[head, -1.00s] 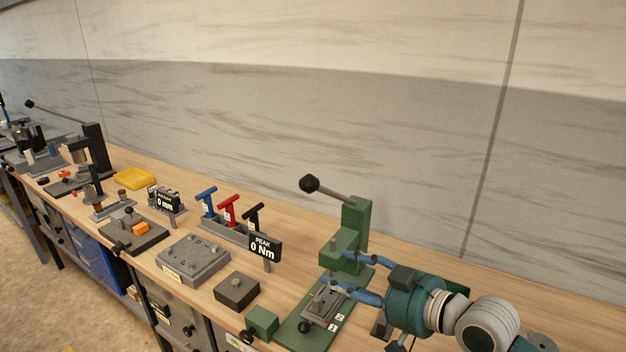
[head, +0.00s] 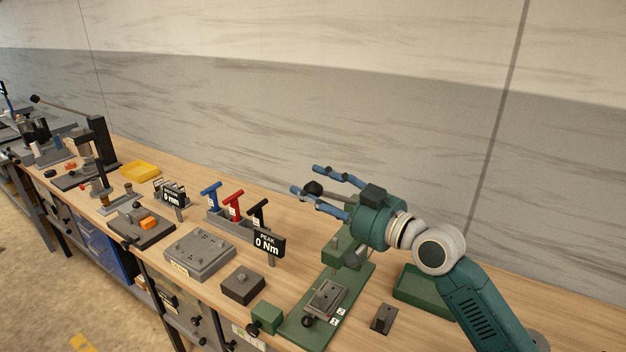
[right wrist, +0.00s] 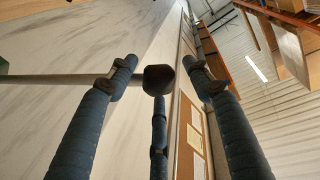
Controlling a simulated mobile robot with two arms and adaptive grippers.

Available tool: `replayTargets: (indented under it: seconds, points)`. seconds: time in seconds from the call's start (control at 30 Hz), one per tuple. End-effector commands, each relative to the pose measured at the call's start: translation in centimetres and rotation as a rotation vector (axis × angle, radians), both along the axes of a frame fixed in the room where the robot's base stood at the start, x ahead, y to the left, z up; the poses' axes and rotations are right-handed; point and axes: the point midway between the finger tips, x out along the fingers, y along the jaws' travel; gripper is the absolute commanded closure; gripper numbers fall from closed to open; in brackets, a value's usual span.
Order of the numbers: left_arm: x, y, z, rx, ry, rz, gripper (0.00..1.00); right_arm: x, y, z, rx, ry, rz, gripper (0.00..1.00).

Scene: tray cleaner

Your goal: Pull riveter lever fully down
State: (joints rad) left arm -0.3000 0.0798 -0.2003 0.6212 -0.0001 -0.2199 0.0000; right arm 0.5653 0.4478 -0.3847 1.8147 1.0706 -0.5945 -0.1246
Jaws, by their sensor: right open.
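The green riveter stands on the bench with its green base (head: 345,292) holding a grey fixture block (head: 323,299). Its lever has a black knob (head: 313,188) and a thin rod, and is still raised; my gripper hides most of the riveter's column. My right gripper (head: 305,178) is open around the lever's end, with blue fingers on both sides of the knob. In the right wrist view the black knob (right wrist: 158,79) sits between the spread fingers, and the rod (right wrist: 60,78) runs off left behind one finger. Contact cannot be told. My left gripper is not in view.
A "PEAK 0 Nm" display (head: 268,244), a dark block (head: 243,284) and a grey plate (head: 199,254) stand to the left. The space above the bench is clear.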

Motion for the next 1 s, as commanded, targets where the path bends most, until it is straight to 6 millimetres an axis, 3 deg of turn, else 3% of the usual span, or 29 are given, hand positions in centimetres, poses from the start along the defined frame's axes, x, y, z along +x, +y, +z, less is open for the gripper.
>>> replayTargets:
  seconds: [0.37, 0.63, 1.0]
  points:
    - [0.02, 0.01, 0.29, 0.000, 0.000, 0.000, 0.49, 0.49, 0.53, -0.08, -0.002, -0.001, 0.000, 0.50]
    - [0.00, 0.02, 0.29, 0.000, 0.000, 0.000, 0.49, 0.49, 0.49, 0.00, -0.001, -0.002, 0.000, 1.00]
    - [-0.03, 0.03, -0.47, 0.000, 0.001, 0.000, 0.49, 0.26, 0.60, -0.47, -0.008, -0.018, -0.001, 1.00]
